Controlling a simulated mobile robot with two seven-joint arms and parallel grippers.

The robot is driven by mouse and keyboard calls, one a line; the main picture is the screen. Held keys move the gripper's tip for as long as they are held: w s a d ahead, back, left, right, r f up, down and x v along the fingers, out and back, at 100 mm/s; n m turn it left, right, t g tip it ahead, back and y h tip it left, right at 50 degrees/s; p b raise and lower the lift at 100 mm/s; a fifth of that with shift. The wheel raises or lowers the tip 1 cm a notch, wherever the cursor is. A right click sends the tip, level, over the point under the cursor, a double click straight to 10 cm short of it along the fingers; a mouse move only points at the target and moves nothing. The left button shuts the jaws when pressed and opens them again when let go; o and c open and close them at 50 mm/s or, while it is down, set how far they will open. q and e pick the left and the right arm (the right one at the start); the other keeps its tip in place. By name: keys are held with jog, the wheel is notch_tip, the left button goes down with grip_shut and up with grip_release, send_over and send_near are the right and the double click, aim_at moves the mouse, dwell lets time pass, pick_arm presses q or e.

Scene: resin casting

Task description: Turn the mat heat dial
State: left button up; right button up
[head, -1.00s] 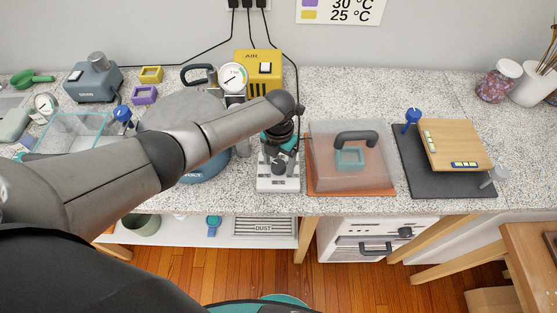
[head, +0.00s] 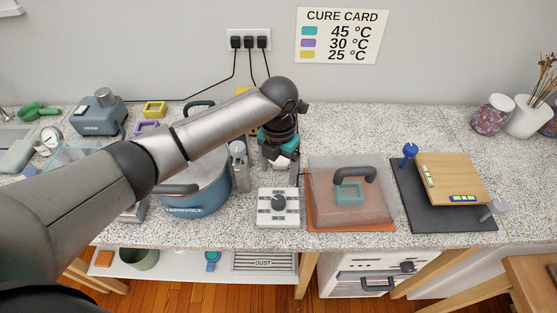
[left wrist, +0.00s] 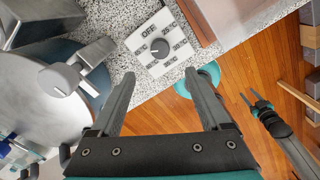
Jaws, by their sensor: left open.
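The mat heat dial is a dark round knob (head: 279,203) on a white control box (head: 265,219) with printed marks, on the counter left of the orange mat (head: 317,222). The left wrist view shows the knob (left wrist: 160,47) on its box, beyond my fingers. My left gripper (head: 280,158) is open and empty, above and slightly behind the box, apart from the knob. Its fingertips (left wrist: 160,77) are spread wide in the left wrist view. My right gripper (left wrist: 250,97) shows small at the right of that view, above the floor, its two fingers apart.
A blue pot (head: 195,200) stands close left of the box. A clear cover (head: 318,181) with a dark handle sits on the orange mat, over a teal frame (head: 349,193). A wooden board (head: 452,178) lies further right. A cure card (head: 342,36) hangs on the wall.

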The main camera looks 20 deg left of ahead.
pick_arm(q)
jog(key=shift+r, duration=1.3)
jog(key=shift+d, duration=0.1)
